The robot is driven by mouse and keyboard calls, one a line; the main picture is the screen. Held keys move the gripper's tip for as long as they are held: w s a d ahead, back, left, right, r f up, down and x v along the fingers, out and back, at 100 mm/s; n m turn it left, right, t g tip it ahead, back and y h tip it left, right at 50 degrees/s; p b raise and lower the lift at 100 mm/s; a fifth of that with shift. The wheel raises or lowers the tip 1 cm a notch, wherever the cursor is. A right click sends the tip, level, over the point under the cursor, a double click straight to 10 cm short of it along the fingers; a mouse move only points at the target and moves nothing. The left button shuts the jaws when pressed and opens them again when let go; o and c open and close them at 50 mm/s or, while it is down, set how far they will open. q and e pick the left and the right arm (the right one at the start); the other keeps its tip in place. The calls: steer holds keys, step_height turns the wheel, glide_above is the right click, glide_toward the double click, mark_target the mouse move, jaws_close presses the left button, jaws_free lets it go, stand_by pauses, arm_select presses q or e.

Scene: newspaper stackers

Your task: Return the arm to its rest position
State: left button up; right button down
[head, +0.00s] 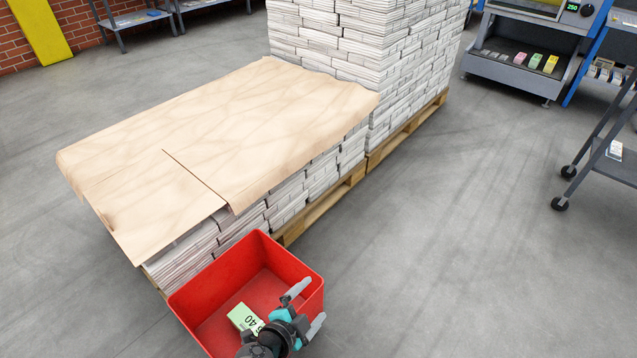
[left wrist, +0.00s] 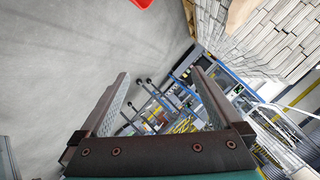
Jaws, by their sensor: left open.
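My left gripper (head: 308,307) shows at the bottom of the head view, above the right side of a red crate (head: 312,292). Its two fingers are spread and empty. In the left wrist view the same gripper (left wrist: 160,72) has nothing between its fingers. A pale green box (head: 243,317) marked 40 lies inside the crate, partly hidden by my gripper. My right gripper is not in view.
A pallet of newspaper stacks covered with brown paper (head: 230,130) stands beyond the crate. A taller newspaper stack (head: 370,50) is behind it. A grey machine (head: 525,60) and a wheeled cart (head: 610,165) stand at right. The floor (head: 460,250) between is clear.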

arm_select(q)
steer(key=s+a+f+n+g+y+b, duration=0.45)
steer(key=s+a+n+y, duration=0.25)
steer(key=s+a+n, duration=0.5)
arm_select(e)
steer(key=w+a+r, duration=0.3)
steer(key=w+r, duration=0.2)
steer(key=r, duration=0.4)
arm_select(q)
steer(key=s+a+r+g+p, duration=0.2)
steer(key=s+p, duration=0.9)
steer(key=p, duration=0.2)
steer(key=s+a+r+n+g+h+p, duration=0.1)
steer(key=s+a+r+g+p, duration=0.1)
steer(key=s+p, duration=1)
steer(key=shift+a+r+n+g+p, duration=0.25)
steer(key=shift+a+n+g+p, duration=0.1)
steer(key=shift+a+g, duration=0.1)
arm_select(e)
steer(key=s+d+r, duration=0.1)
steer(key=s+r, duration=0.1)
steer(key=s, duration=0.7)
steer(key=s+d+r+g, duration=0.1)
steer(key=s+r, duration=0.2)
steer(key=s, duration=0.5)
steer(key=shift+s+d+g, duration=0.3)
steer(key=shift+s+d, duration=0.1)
